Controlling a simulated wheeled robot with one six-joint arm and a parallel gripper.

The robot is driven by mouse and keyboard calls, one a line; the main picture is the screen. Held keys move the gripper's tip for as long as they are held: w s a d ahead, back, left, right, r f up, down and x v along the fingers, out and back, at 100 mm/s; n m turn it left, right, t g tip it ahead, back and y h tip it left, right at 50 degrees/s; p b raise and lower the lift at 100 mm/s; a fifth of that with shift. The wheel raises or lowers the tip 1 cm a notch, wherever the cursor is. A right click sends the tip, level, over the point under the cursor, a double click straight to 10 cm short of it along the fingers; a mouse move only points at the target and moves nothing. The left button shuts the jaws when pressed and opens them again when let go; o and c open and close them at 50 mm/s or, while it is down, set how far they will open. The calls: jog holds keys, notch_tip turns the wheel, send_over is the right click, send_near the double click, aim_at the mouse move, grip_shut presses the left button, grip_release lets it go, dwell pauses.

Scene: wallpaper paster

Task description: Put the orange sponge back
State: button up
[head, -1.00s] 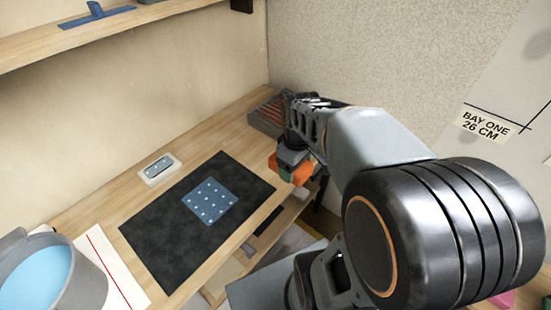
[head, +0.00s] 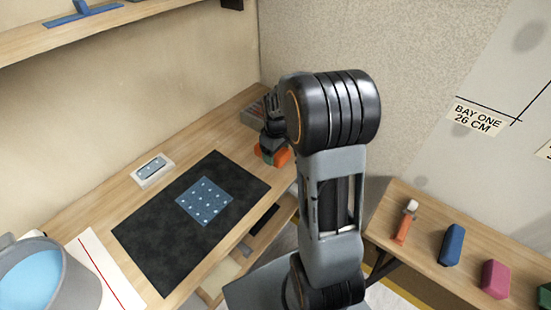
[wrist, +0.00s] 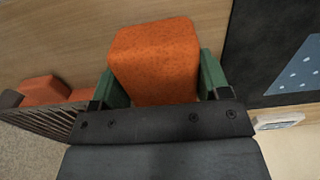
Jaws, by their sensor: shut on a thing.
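My gripper (head: 273,143) is shut on the orange sponge (head: 277,157), near the far right end of the wooden table (head: 222,130). In the wrist view the sponge (wrist: 155,60) sits between two green finger pads, above bare wood. A rack (head: 253,113) stands in the back corner, left of my gripper and partly hidden by my arm. In the wrist view the slatted rack (wrist: 48,118) is at the left with orange-red blocks (wrist: 45,90) in it. I cannot tell whether the sponge touches the table.
A black mat (head: 160,247) with a blue dotted square (head: 204,201) lies on the table. A small pale box (head: 152,171) and a grey bucket (head: 50,290) are left of it. A right bench (head: 425,270) holds an orange tool (head: 404,225) and coloured blocks (head: 451,244).

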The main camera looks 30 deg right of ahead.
jog(key=shift+f, duration=1.55)
jog(key=shift+f, duration=0.15)
jog(key=o, duration=0.9)
jog(key=shift+b, duration=0.3)
jog(key=shift+o, duration=0.2)
notch_tip(320, 180, up, 12)
jog(key=shift+p, duration=0.8)
jog(key=s+a+r+m+t, duration=0.1)
jog(key=s+a+m, duration=0.1)
jog(key=s+a, duration=0.3)
jog(key=s+a+r+m+t, duration=0.1)
jog(key=s+a+m+t, duration=0.1)
jog(key=s+a, duration=0.3)
jog(key=s, duration=0.4)
jog(key=shift+s+m, duration=0.3)
jog(key=shift+m, duration=0.1)
